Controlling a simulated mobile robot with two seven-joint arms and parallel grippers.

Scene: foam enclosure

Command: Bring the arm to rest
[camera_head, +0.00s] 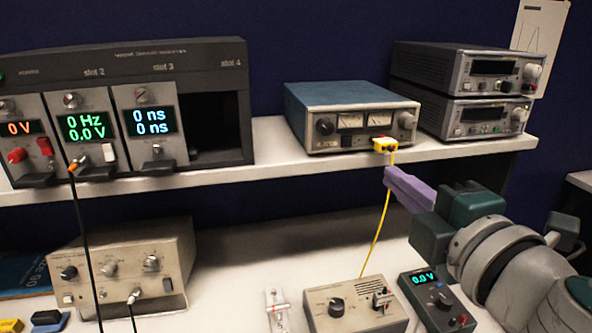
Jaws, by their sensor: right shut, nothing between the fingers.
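My right gripper (392,178) comes in from the right with its arm. Its purple fingers are shut with nothing seen between them, and they point up and left toward the shelf's front edge. The fingertips are just below a yellow plug (385,145) at the front of a blue-topped meter box (352,117). They look close to the yellow cable that hangs from the plug; I cannot tell whether they touch it. My left gripper is not in view.
The shelf (270,160) bears a slotted instrument rack (205,60) and two stacked grey units (480,60). On the bench below stand a beige box (345,305), a green-display handheld unit (437,303) and a beige instrument (125,265). A black cable hangs at left.

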